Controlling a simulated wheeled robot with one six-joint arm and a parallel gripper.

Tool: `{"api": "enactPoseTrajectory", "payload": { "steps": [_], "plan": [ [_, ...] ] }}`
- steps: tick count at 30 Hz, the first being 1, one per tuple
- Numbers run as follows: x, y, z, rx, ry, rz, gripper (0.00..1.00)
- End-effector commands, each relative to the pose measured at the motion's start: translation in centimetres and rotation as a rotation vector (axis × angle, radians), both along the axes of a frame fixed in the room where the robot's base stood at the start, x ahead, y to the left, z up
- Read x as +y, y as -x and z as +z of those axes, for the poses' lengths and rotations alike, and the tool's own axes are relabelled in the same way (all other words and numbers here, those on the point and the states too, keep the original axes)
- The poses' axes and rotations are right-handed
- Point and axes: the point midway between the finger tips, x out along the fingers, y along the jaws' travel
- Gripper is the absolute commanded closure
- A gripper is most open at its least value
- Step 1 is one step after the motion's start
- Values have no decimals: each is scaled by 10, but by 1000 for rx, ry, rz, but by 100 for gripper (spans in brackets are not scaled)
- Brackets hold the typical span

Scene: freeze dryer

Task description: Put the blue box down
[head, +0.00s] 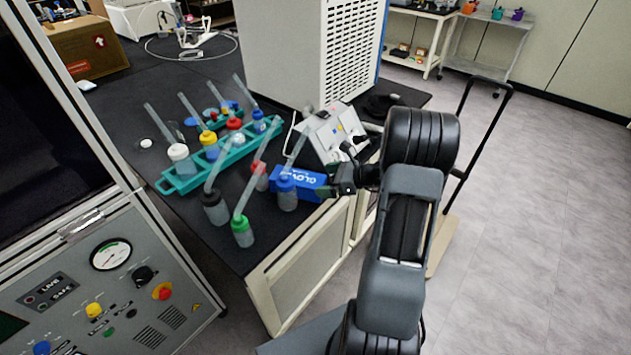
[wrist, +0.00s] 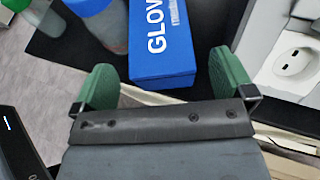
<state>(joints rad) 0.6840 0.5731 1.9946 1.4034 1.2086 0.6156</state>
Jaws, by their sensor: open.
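The blue box (head: 290,182), marked "GLOV...", lies on the black bench top (head: 130,90) near its front edge. In the wrist view the blue box (wrist: 161,45) lies ahead of and between the two green fingers. My gripper (head: 338,191) is open at the box's right end in the head view; it also shows in the wrist view (wrist: 160,85). There is a gap between each finger and the box sides. The far end of the box is cut off in the wrist view.
Bottles with blue (head: 286,190), red (head: 259,175), black (head: 214,205) and green (head: 242,230) caps stand left of the box. A teal rack (head: 180,183) holds more bottles. A white socket unit (head: 332,130) stands close behind the box.

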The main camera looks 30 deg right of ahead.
Motion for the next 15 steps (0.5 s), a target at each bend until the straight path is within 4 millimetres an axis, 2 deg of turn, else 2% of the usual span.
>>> {"api": "enactPoseTrajectory", "payload": {
  "steps": [3,9,13,15],
  "plan": [
    [-17,15,9,-1,1,-5,0],
    [-36,33,20,-1,1,-3,0],
    [-42,40,25,-1,5,5,0],
    [-34,43,30,-5,40,46,0]
  ]
}}
